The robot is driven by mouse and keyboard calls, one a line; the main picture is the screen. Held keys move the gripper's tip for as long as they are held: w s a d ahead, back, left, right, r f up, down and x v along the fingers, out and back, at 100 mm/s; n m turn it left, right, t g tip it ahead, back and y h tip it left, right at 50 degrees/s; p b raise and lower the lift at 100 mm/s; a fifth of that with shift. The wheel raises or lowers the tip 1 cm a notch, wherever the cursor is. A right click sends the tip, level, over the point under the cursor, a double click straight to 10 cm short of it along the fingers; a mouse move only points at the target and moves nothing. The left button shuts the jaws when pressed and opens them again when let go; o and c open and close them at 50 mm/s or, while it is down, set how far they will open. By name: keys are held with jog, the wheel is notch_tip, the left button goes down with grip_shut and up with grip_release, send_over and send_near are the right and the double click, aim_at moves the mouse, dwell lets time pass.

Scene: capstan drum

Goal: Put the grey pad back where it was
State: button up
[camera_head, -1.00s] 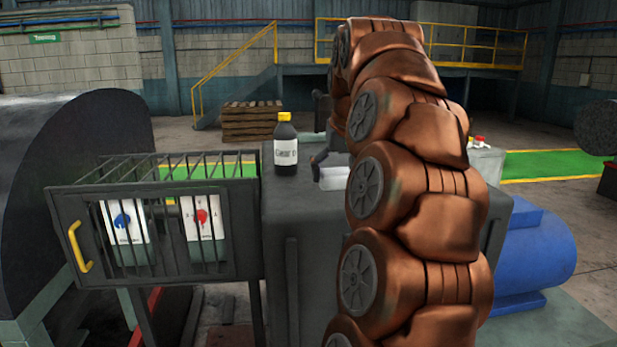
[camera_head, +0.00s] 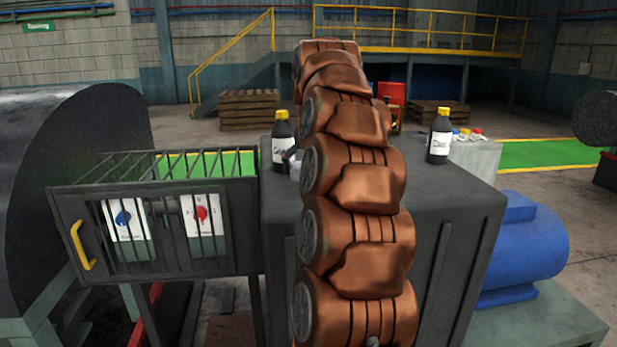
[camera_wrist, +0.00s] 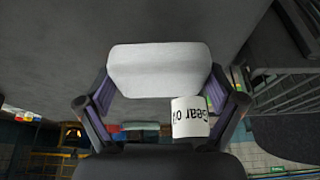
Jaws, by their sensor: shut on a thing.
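The grey pad (camera_wrist: 158,68), a pale block with rounded corners, is between the two fingers of my gripper (camera_wrist: 160,97) in the wrist view. My gripper is shut on it. In the head view my copper arm hides the pad and most of the gripper; only a small grey part shows left of the arm, beside a dark bottle with a yellow cap (camera_head: 282,155). I cannot tell whether the pad touches the top of the dark cabinet (camera_head: 440,205).
A second yellow-capped bottle (camera_head: 439,140) stands at the cabinet's back right. A barred cage (camera_head: 155,225) with a yellow handle adjoins the cabinet's left, around two dial panels. A bottle label (camera_wrist: 190,117) shows close to the gripper in the wrist view.

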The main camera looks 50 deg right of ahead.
jog(key=shift+f+p, duration=0.5)
jog(key=shift+f, duration=0.95)
jog(key=shift+f, duration=0.1)
jog(key=shift+f, duration=0.15)
jog(key=o, duration=0.8)
jog(key=shift+c, duration=0.2)
jog(key=b+v, duration=0.1)
jog(key=v, duration=1.1)
jog(key=shift+r, duration=0.2)
